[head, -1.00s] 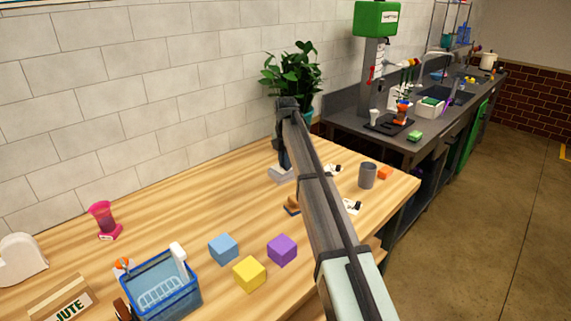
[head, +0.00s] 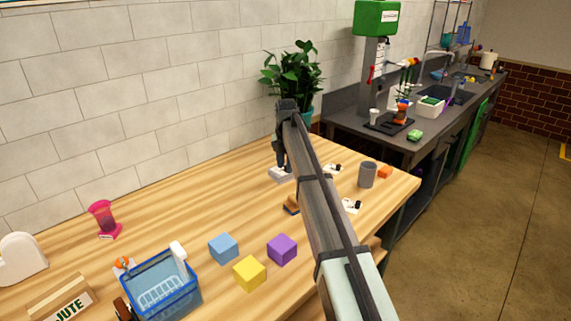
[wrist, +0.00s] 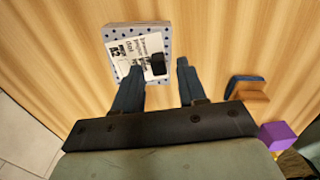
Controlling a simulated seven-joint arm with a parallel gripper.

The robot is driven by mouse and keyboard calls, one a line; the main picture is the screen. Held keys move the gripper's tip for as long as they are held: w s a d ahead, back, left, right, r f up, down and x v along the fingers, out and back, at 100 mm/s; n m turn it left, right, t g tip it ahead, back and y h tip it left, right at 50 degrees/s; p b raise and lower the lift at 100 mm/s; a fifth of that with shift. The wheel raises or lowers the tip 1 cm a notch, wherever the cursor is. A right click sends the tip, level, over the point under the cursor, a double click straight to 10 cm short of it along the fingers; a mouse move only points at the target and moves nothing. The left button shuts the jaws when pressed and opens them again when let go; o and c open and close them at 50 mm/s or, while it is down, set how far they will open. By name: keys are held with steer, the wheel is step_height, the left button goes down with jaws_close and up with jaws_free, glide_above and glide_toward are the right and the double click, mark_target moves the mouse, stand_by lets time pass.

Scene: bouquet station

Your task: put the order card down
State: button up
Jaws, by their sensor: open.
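The order card (wrist: 128,47) is white with black print and lies on a pale dotted pad (wrist: 166,29) on the wooden table, in the wrist view. A small dark block (wrist: 158,65) shows at the card's near right corner. In the head view the pale pad (head: 280,175) lies below my gripper (head: 284,166), partly hidden by the arm. My gripper (wrist: 157,72) is open, its two fingers apart at the near edge of the pad, with nothing clamped between them. I cannot tell whether a fingertip touches the card.
A brown-and-dark block (head: 291,206) lies near the pad. Purple (head: 282,250), yellow (head: 249,273) and blue (head: 223,248) cubes and a blue basket (head: 160,285) stand toward the front. A grey cup (head: 367,175) stands right.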

step_height(320, 180, up, 12)
steer(key=shift+r, duration=0.15)
stand_by(0.4)
